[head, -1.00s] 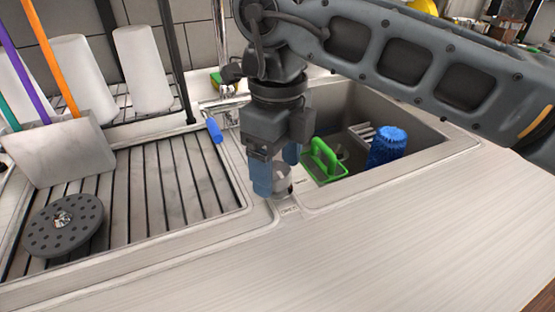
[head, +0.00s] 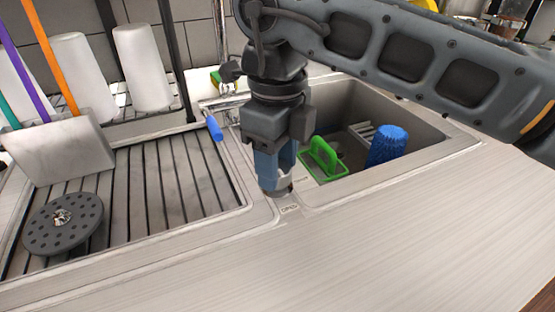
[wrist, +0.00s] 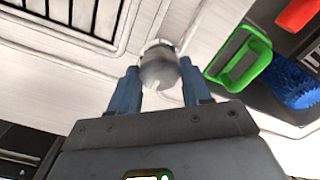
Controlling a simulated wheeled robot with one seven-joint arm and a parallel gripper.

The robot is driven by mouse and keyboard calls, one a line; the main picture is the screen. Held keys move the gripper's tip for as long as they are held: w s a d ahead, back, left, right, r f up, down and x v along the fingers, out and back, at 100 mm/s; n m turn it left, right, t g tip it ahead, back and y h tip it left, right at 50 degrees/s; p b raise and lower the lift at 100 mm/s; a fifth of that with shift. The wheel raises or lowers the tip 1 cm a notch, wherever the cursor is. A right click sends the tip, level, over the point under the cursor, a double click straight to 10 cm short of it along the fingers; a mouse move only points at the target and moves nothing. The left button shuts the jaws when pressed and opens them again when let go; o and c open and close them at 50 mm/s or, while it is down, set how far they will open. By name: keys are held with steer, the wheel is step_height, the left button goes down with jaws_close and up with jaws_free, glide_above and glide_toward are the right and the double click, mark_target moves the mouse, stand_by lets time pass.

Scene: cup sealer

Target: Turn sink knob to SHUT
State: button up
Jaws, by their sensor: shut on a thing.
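The sink knob (wrist: 160,72) is a small round grey-metal knob on the rim between the drainboard and the basin. In the wrist view it sits between the two blue fingertips of my gripper (wrist: 158,88). In the head view my gripper (head: 274,185) points down onto the knob, whose dark base (head: 279,193) shows below the fingers. A small label (head: 290,210) lies on the rim in front of the knob. Its lettering is too small to read with certainty. The knob's pointing direction is hard to tell because the fingers hide most of it.
The sink basin (head: 345,102) to the right holds a green-handled tool (head: 322,157) and a blue brush (head: 388,145). A slatted drainboard (head: 160,185) on the left carries a round perforated disc (head: 63,223). A blue-handled tap (head: 214,128) stands behind. The front counter is clear.

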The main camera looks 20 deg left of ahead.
steer(key=n+b, duration=0.2)
steer(key=n, duration=0.2)
steer(key=shift+w+f+b, duration=0.1)
steer(key=shift+b, duration=0.3)
steer(key=n+b, duration=0.1)
steer(key=n, duration=0.3)
steer(key=shift+n+b, duration=0.3)
steer(key=shift+b, duration=0.05)
steer(key=n, duration=0.4)
steer(key=shift+b, duration=0.4)
steer(key=shift+a+n, duration=0.1)
steer(key=shift+n, duration=2.4)
steer(key=o, duration=1.1)
steer(key=shift+c, duration=0.2)
